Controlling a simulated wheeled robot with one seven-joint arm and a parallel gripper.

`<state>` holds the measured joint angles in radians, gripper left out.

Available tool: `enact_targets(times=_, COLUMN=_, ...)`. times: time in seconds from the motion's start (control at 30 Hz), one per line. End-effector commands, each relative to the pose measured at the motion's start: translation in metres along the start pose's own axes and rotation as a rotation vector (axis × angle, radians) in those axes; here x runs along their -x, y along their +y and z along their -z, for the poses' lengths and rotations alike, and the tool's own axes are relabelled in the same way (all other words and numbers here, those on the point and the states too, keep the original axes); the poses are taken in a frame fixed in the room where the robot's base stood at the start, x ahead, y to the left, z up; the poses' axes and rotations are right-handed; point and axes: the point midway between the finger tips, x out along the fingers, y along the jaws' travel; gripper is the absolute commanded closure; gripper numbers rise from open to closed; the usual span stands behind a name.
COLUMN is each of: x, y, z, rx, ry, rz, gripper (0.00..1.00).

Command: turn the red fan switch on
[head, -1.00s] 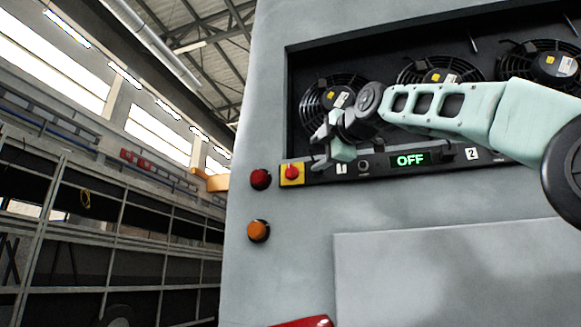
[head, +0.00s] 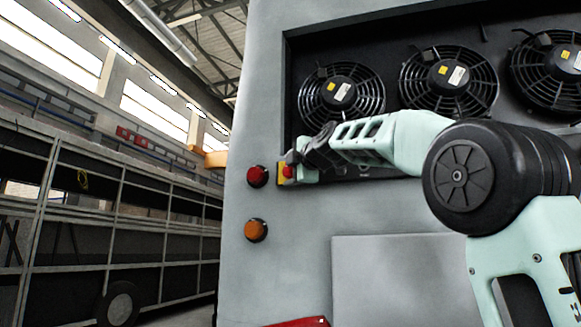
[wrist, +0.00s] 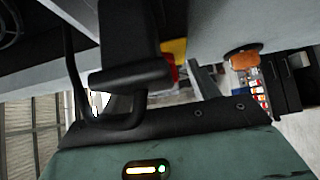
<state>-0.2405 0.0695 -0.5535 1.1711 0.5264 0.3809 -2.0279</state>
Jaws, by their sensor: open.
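The red fan switch (head: 288,171) sits on a yellow plate (head: 283,181) at the left end of the dark panel strip in the head view. My gripper (head: 297,166) is open at the switch, close to its right side and partly covering it. In the wrist view a small part of the red switch (wrist: 169,69) and its yellow plate (wrist: 176,48) show behind a dark finger. I cannot tell whether a finger touches the switch. The display on the strip is hidden behind my arm.
A red round lamp (head: 258,176) and an orange lamp (head: 256,230) are on the grey coach wall left of the switch. Three fans (head: 342,93) sit in the recess above. Open space lies left of the coach, with another coach frame (head: 110,220) beyond.

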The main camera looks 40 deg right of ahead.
Motion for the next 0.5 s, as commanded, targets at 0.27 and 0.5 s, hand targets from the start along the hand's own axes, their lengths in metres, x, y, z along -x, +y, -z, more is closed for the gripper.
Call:
enact_targets(times=0.27, x=0.0003, y=-0.0002, z=0.0001, rx=0.000, ry=0.000, rz=0.000, gripper=0.79)
enact_targets(times=0.5, x=0.0002, y=-0.0016, z=0.0003, rx=-0.004, ry=0.001, rz=-0.003, gripper=0.85)
